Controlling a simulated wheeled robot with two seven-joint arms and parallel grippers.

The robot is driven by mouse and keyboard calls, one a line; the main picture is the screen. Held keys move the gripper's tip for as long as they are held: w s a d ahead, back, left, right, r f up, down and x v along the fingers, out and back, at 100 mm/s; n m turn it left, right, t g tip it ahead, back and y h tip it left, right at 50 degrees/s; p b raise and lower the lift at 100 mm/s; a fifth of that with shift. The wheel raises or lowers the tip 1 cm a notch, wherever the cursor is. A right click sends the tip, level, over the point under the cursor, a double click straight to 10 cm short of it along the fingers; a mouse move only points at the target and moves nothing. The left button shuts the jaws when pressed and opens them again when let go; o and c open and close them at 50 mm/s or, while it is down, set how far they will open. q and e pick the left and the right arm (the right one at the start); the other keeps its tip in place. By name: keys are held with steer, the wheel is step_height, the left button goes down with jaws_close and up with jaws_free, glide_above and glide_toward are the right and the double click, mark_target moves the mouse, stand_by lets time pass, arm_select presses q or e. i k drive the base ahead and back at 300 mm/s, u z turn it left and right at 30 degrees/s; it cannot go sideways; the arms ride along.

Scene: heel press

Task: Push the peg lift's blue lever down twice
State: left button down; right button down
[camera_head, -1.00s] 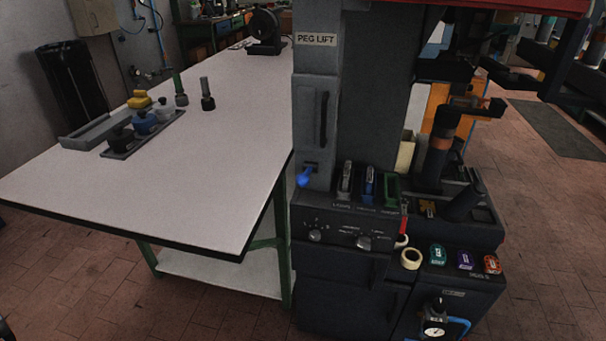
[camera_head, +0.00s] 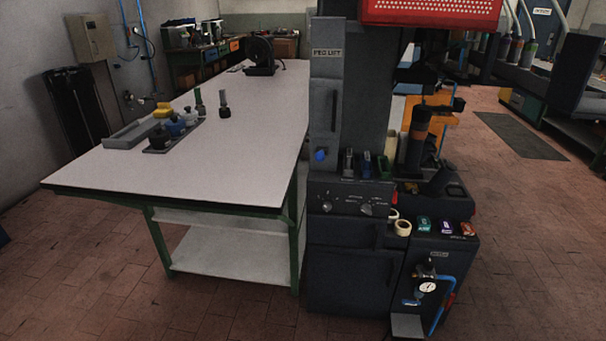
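The peg lift (camera_head: 345,240) is a tall dark grey machine with a "PEG LIFT" label (camera_head: 327,53) near its top. Its blue lever (camera_head: 321,155) is a small blue knob low on the left part of the front face, below a vertical black handle (camera_head: 334,110) and just above the control panel with dials. Neither of my grippers is in the picture, and nothing touches the lever.
The tiled floor (camera_head: 200,310) in front is clear.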

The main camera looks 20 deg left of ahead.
mark_target(319, 157)
steer(key=k, duration=0.3)
steer(key=z, duration=0.5)
steer(key=i, duration=1.75)
steer(key=u, duration=0.85)
